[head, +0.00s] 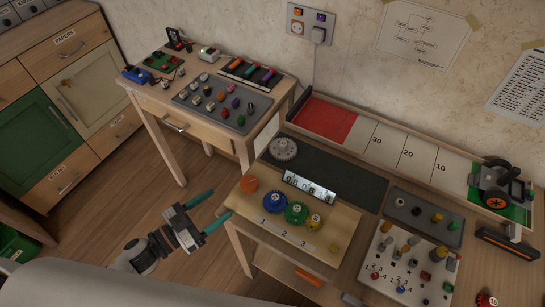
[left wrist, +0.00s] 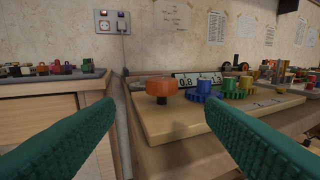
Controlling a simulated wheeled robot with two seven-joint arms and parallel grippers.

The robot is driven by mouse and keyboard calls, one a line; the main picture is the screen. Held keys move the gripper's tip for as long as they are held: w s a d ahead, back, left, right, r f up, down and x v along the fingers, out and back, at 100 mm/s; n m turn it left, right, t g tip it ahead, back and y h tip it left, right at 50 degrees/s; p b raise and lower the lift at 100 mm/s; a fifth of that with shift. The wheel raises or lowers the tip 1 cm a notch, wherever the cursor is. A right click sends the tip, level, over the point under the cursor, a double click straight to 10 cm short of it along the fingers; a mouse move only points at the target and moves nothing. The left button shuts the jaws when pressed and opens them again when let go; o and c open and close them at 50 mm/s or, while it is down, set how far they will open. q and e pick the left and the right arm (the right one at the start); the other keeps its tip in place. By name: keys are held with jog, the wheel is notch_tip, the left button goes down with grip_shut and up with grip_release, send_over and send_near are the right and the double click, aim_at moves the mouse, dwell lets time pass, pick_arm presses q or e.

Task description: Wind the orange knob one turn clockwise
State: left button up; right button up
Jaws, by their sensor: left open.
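The orange knob (head: 249,184) stands at the left end of a light wooden board (head: 335,246) on the table. In the left wrist view the knob (left wrist: 161,88) is a wide orange cap on a dark, narrower stem, ahead and between my fingers. My left gripper (head: 207,213) has teal fingers spread wide, with nothing between them. It is to the left of the board's edge, apart from the knob. The left wrist view shows both fingers of the gripper (left wrist: 160,135) in the foreground. My right gripper is not in view.
Blue (head: 275,203), green (head: 296,212) and yellow (head: 315,221) gears stand right of the knob, with a number counter (head: 309,187) behind them. A grey gear (head: 283,149) lies on the dark mat. A smaller table (head: 205,125) with parts stands at the back left. Floor is clear left of the board.

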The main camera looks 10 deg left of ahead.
aim_at(248, 182)
pick_arm(q)
jog(key=shift+w+d+r, duration=0.2)
jog(key=shift+d, duration=0.05)
jog(key=p+x, duration=0.1)
jog(key=x, duration=0.8)
jog(key=shift+s+r, duration=0.1)
jog(key=shift+p+x, duration=0.3)
jog(key=shift+x, duration=0.55)
jog(key=c, duration=1)
jog(key=shift+o, duration=0.2)
jog(key=shift+m+g+h, duration=0.3)
jog(key=shift+h, duration=0.2)
